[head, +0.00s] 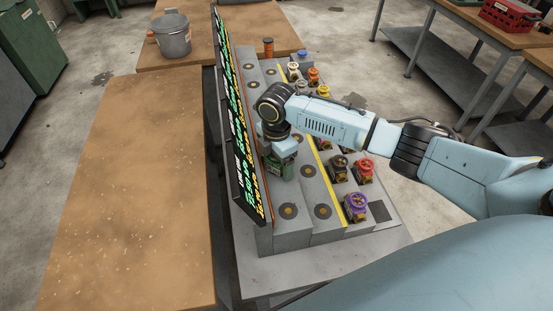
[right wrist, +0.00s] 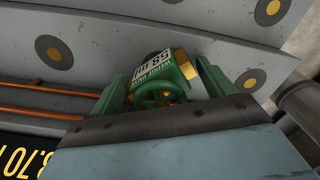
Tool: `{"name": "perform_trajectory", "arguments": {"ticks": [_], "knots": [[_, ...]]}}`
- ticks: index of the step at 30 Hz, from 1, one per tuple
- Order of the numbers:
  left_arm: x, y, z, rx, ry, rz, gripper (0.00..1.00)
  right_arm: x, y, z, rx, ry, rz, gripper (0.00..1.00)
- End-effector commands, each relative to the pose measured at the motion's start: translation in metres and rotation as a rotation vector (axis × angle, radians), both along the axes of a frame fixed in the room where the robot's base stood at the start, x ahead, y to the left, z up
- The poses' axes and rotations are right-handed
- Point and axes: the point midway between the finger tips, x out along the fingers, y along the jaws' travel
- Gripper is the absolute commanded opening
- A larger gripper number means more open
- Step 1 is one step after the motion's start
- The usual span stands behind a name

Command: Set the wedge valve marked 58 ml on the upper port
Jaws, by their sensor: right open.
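The green wedge valve (right wrist: 158,70) shows in the right wrist view with a label reading 58 ml, a green handwheel and a brass-coloured end. In the head view the green valve (head: 281,169) is at the step nearest the display board, under my right gripper (head: 281,156). In the right wrist view my right gripper (right wrist: 165,95) has its two green fingers apart, one on each side of the valve, with gaps visible. The port beneath the valve is hidden, so I cannot tell how it sits. My left gripper is not in view.
The stepped grey rack (head: 292,240) has ports with yellow centres; a bare one (head: 288,211) is nearer me. A tall display board (head: 240,130) borders it on the left. Several coloured valves, including a purple one (head: 356,204), stand beyond the yellow line. The wooden table (head: 130,190) is clear.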

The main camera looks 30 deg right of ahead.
Motion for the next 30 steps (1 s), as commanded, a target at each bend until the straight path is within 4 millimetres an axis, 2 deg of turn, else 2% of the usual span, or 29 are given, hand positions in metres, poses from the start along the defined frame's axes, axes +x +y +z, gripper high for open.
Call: {"name": "perform_trajectory", "arguments": {"ticks": [5,8,15,21,25,30], "knots": [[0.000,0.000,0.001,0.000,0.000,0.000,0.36,0.001,0.000,0.011,0.000,-0.002,0.000,0.81],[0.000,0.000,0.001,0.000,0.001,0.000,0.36,0.001,0.000,0.028,0.001,-0.004,0.001,0.81],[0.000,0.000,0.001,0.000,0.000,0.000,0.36,0.001,0.000,0.081,0.002,-0.004,0.001,0.81],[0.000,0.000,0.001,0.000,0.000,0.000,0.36,0.001,0.000,0.112,0.001,-0.002,0.000,0.81],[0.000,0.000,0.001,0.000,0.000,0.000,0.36,0.000,0.000,0.122,0.000,-0.001,0.000,0.81],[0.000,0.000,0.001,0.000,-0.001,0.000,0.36,0.000,0.000,0.124,0.001,0.001,0.000,0.81]]}}
